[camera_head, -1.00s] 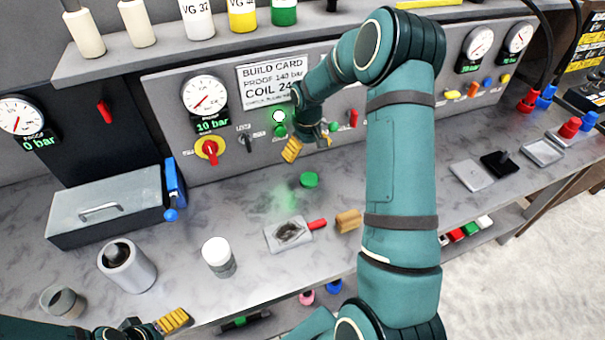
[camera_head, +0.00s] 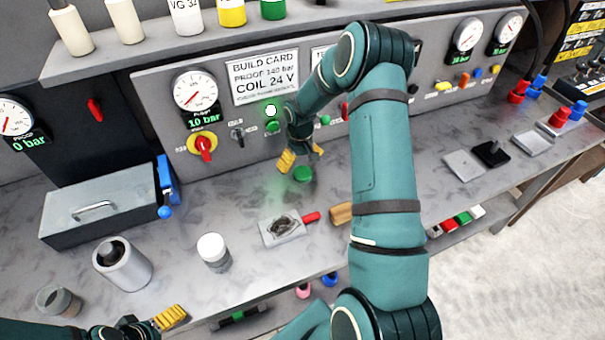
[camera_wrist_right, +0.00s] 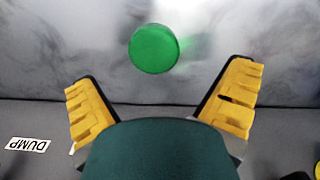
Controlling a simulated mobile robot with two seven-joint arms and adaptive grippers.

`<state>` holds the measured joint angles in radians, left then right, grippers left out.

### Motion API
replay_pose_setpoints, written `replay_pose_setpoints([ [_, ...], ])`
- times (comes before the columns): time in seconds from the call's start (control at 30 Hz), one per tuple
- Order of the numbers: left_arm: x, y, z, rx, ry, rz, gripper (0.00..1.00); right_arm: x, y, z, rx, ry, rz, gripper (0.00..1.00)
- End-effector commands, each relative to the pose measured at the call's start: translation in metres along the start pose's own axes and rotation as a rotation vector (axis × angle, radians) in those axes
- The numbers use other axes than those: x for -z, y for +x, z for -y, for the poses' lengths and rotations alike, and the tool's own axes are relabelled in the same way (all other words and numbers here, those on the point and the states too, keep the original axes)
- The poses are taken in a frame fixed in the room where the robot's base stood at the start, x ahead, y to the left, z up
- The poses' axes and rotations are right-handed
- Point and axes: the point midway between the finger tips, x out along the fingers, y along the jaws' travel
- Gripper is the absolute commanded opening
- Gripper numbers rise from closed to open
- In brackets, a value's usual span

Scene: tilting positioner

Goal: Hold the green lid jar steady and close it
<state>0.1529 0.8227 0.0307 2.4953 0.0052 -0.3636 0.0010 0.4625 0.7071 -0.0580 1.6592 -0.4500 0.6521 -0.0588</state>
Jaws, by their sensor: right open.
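A green lid (camera_head: 303,174) lies on the grey bench below the front panel. It also shows as a round green disc in the right wrist view (camera_wrist_right: 154,48), ahead of the fingertips. My right gripper (camera_head: 302,156) is open and empty, just above and behind the lid, with its yellow fingers apart. A small open jar (camera_head: 58,301) stands at the front left of the bench; I cannot tell for sure that it belongs to the lid. My left gripper (camera_head: 165,319) is low at the front edge; only one yellow finger shows clearly, and the rest is cut off.
A white-capped container (camera_head: 213,252), a grey cylinder (camera_head: 122,265) and a metal box (camera_head: 95,205) stand on the left. The panel (camera_head: 215,110) with gauges and knobs stands close behind my right gripper.

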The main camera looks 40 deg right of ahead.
Motion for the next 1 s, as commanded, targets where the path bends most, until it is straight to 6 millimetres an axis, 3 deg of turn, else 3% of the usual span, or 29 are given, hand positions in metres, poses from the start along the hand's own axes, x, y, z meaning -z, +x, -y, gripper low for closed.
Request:
replay_pose_setpoints([
  [0.17,0.000,-0.001,0.000,0.000,0.000,0.000,0.91,0.000,0.004,-0.001,0.000,0.000,0.002,1.00],
  [0.53,0.001,-0.005,-0.002,-0.001,0.000,0.000,0.91,0.004,0.049,-0.007,0.001,-0.001,0.001,1.00],
  [0.93,0.001,-0.005,-0.002,-0.001,0.000,0.000,0.91,0.004,0.052,-0.007,0.000,0.000,0.000,1.00],
  [0.97,0.001,-0.005,-0.002,-0.001,0.000,0.000,0.91,0.004,0.052,-0.007,0.000,0.000,0.000,0.93],
  [1.0,0.001,-0.005,-0.002,-0.001,0.000,0.000,0.91,0.004,0.052,-0.007,0.000,0.000,0.000,0.79],
])
